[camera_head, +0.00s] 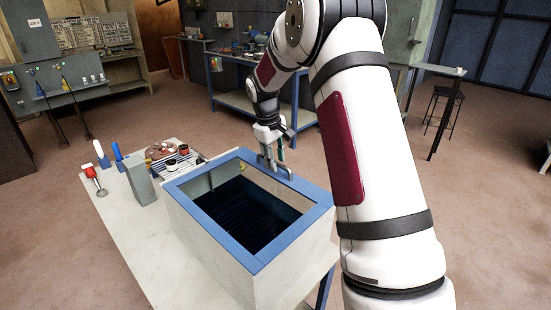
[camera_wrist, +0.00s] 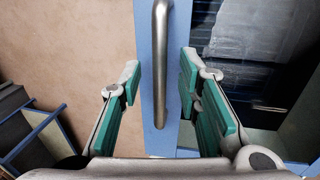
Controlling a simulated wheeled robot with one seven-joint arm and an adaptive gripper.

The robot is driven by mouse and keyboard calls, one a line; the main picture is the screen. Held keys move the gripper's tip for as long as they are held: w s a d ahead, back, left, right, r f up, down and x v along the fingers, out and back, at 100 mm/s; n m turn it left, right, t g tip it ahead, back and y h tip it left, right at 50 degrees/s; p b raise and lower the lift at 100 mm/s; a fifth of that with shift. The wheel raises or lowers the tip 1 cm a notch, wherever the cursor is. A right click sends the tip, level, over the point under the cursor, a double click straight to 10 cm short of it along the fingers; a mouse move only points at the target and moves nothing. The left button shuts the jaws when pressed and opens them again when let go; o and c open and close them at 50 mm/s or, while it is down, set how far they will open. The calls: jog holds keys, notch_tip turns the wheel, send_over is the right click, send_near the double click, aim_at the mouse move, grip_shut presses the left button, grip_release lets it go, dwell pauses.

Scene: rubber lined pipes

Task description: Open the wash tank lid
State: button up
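The wash tank (camera_head: 290,260) is a pale box on a bench. Its blue-framed lid (camera_head: 222,235) lies flat on top, and a dark interior shows through the middle. A bar handle sits on the frame edge nearest my gripper (camera_head: 272,158). In the wrist view the metal handle (camera_wrist: 161,60) runs upright along the blue lid frame (camera_wrist: 150,105). My gripper (camera_wrist: 160,75) is open there, with green-padded fingers on either side of the handle and visible gaps. I cannot tell how deep the handle sits between the fingers.
The bench (camera_head: 120,225) also holds a grey block (camera_head: 141,180), a blue bottle (camera_head: 118,157), a white bottle (camera_head: 102,155), a red-topped item (camera_head: 91,176) and a tray of small parts (camera_head: 172,160). A blue-framed workbench (camera_head: 245,100) stands behind. The floor to the right is largely clear.

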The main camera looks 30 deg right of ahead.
jog(key=shift+c, duration=0.2)
grip_shut()
jog(key=shift+r, duration=0.1)
